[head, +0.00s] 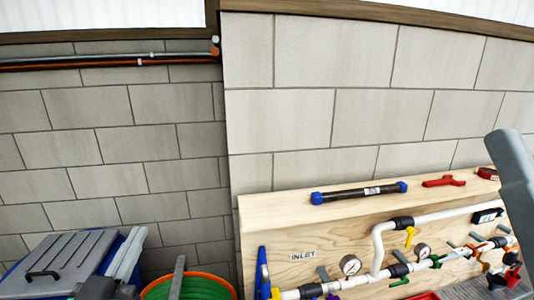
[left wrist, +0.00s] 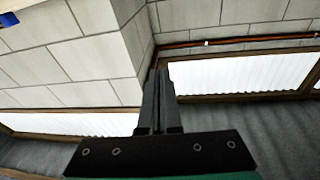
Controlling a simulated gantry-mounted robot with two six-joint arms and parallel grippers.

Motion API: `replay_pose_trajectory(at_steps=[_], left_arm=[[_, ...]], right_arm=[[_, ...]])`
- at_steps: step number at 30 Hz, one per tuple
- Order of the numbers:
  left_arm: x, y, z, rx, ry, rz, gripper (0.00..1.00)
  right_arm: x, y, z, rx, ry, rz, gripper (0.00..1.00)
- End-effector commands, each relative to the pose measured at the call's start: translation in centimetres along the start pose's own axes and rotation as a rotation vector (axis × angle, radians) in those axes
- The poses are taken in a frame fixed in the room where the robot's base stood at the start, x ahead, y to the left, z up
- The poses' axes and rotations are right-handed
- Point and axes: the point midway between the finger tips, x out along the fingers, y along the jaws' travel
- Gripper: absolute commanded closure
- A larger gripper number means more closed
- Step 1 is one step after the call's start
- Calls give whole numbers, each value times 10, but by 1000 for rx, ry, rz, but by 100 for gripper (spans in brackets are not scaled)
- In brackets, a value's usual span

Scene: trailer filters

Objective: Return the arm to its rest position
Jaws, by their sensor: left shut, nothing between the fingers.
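My left gripper (head: 135,238) is at the lower left of the head view, pointing up in front of the grey block wall. Its fingers are together and empty. In the left wrist view the shut fingers (left wrist: 158,85) point toward the wall corner, with nothing between them. A grey arm link of mine (head: 516,185) rises at the right edge of the head view. My right gripper is not seen.
A grey-lidded blue bin (head: 65,258) and a green hose coil (head: 205,290) stand lower left.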

Motion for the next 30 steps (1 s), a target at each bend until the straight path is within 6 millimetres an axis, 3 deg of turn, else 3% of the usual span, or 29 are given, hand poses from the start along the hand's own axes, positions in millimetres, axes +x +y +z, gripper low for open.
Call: replay_pose_trajectory(at_steps=[1, 6, 9, 11, 15, 26, 29, 30], left_arm=[[-3, 6, -54, -13, 86, 15, 100], [-43, 20, -191, -66, 374, 60, 100], [-74, 21, -245, -96, 514, 79, 100], [-91, 20, -263, -110, 577, 85, 100], [-114, 17, -278, -131, 651, 95, 100], [-113, 17, -276, -128, 647, 93, 100], [-84, 19, -251, -91, 549, 73, 100], [-68, 20, -224, -72, 479, 63, 100]], right_arm=[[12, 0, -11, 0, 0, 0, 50], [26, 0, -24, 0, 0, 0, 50], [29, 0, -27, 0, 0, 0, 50], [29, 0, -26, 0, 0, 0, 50], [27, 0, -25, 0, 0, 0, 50], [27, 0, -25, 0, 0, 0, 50], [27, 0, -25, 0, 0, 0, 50], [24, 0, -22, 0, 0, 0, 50]])
